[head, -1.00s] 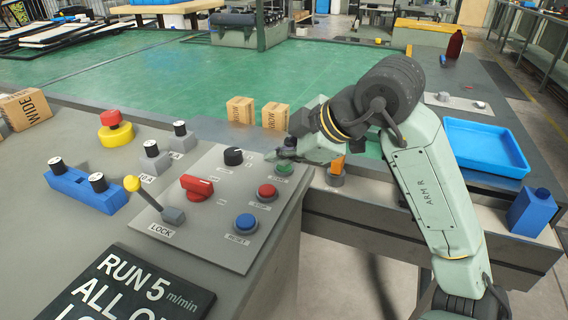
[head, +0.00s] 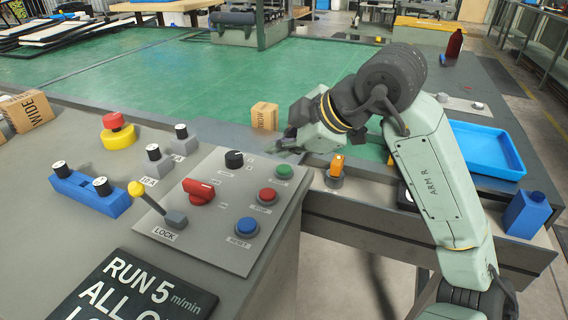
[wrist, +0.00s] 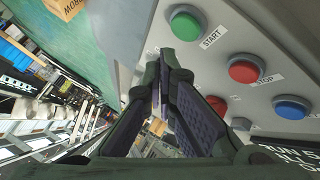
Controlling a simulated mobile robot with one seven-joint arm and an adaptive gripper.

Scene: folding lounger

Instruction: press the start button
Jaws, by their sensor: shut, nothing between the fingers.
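The start button (head: 284,172) is a round green button at the far right corner of the sloped grey control panel (head: 218,250). It shows whole in the head view. In the wrist view the green button (wrist: 187,23), labelled START, lies just right of and beyond the fingertips. My gripper (head: 284,148) is shut and empty, just behind the button and apart from it in the head view. The closed fingers of my gripper (wrist: 163,62) point up the wrist picture beside the panel face.
A red STOP button (head: 267,196), a blue reset button (head: 246,227), a red rotary switch (head: 199,190) and a black knob (head: 234,159) share the panel. An amber lamp (head: 336,168) stands right of my gripper. A cardboard box (head: 264,115) sits behind it.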

